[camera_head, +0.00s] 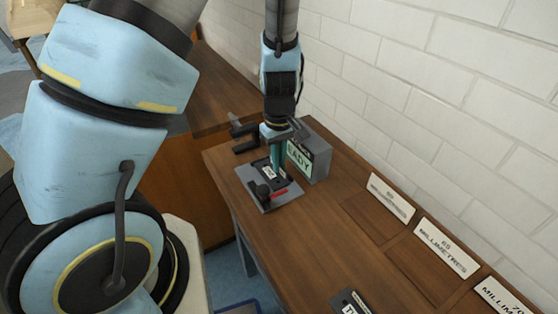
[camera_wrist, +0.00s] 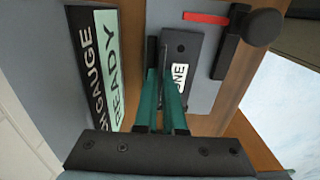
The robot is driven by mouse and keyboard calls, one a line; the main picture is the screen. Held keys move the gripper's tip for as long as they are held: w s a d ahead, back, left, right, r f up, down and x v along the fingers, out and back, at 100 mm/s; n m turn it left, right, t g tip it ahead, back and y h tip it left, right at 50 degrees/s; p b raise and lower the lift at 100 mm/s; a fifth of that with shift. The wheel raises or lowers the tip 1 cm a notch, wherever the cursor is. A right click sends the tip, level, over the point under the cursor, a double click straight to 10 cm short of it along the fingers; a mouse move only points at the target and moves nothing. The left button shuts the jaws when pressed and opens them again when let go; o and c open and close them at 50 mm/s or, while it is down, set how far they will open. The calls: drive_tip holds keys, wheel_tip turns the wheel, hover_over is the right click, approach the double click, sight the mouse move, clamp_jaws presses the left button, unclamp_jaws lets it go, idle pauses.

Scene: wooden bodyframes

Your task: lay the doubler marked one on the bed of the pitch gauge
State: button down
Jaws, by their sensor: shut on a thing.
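The pitch gauge has a grey base plate (camera_head: 249,189) on the wooden bench, with a grey box behind it whose screen (camera_head: 300,160) reads READY. A dark doubler (camera_wrist: 183,44) with a white label lies over the gauge's bed, its label partly covered by a finger; the letters look like ONE. The doubler also shows in the head view. My gripper (camera_wrist: 168,80) points down with its teal fingers shut on the doubler. It also shows in the head view (camera_head: 276,163). I cannot tell whether the doubler touches the bed.
A black knob (camera_wrist: 266,26) and a red strip (camera_wrist: 205,18) sit beside the doubler on the gauge. Another dark labelled plate (camera_head: 348,302) lies at the bench's near edge. White placards (camera_head: 446,249) stand along the wall side. The bench (camera_head: 325,225) between is clear.

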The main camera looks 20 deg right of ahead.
drive_tip(key=shift+f, duration=0.25)
drive_tip(key=c, duration=1)
unclamp_jaws()
drive_tip(key=shift+r, duration=0.1)
wheel_tip(320, 180, up, 13)
drive_tip(key=p, duration=0.1)
drive_tip(key=w+a+r+m+t, duration=0.1)
drive_tip(key=a+r+m, duration=0.2)
drive_tip(key=a, duration=2.2)
drive_tip(key=shift+a+r+t, duration=0.2)
drive_tip(key=shift+r+t, duration=0.1)
drive_tip(key=shift+r, duration=0.1)
drive_tip(key=shift+w, duration=0.15)
